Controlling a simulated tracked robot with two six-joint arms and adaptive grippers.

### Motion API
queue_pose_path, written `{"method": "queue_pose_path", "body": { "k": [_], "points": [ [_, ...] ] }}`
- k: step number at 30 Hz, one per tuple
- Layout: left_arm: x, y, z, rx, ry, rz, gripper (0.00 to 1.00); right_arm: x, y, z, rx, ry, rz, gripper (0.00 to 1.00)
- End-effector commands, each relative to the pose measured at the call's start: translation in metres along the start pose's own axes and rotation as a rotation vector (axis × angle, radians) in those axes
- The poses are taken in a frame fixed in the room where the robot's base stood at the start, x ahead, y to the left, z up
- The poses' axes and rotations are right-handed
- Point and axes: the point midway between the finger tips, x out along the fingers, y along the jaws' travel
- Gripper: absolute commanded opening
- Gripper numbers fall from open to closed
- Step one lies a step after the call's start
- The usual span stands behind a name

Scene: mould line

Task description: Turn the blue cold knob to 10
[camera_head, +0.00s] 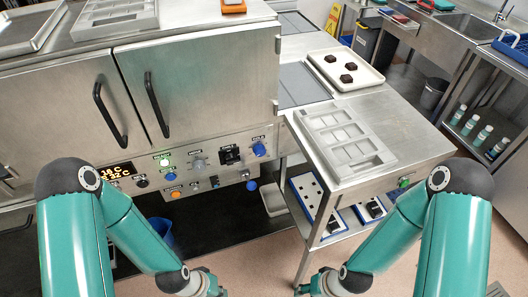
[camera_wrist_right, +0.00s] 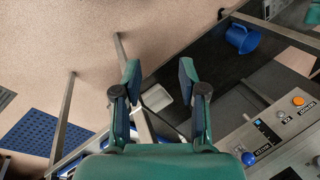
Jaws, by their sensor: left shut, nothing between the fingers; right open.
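The steel control panel (camera_head: 205,168) bears several knobs. Blue knobs on it are one at the upper right (camera_head: 259,149), one at the lower right edge (camera_head: 251,185) and one at the left (camera_head: 170,176). Their labels are too small to read, so I cannot tell which is cold. A blue knob also shows in the right wrist view (camera_wrist_right: 248,158). My left gripper (camera_head: 212,287) is shut and empty at the bottom edge, below and apart from the panel. My right gripper (camera_head: 308,287) is at the bottom edge; its spread, empty fingers show in the right wrist view (camera_wrist_right: 160,78).
A lit display (camera_head: 116,171) is at the panel's left. Cabinet doors with black handles (camera_head: 155,105) are above. A steel table with a grey mould (camera_head: 340,140) and a white tray (camera_head: 345,68) stands to the right.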

Motion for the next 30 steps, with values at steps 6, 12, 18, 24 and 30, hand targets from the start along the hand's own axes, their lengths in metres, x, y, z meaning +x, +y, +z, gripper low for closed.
{"method": "queue_pose_path", "body": {
  "k": [6,12,18,24,30],
  "points": [
    [0.000,0.000,0.000,0.000,-0.001,0.000,0.00,0.000,0.000,0.000,0.000,0.000,0.000,0.45],
    [0.017,-0.006,0.000,0.000,0.000,0.000,0.00,0.010,-0.001,-0.019,-0.071,0.069,0.002,0.65],
    [0.073,-0.026,0.000,0.000,0.000,0.000,0.00,0.028,-0.017,-0.094,-0.369,0.361,0.032,0.65],
    [0.145,-0.052,-0.001,0.000,0.000,0.000,0.00,0.009,-0.071,-0.176,-0.781,0.814,0.144,0.65],
    [0.200,-0.072,-0.001,0.000,0.000,0.000,0.00,-0.043,-0.126,-0.207,-1.057,1.220,0.321,0.65]
  ]
}}
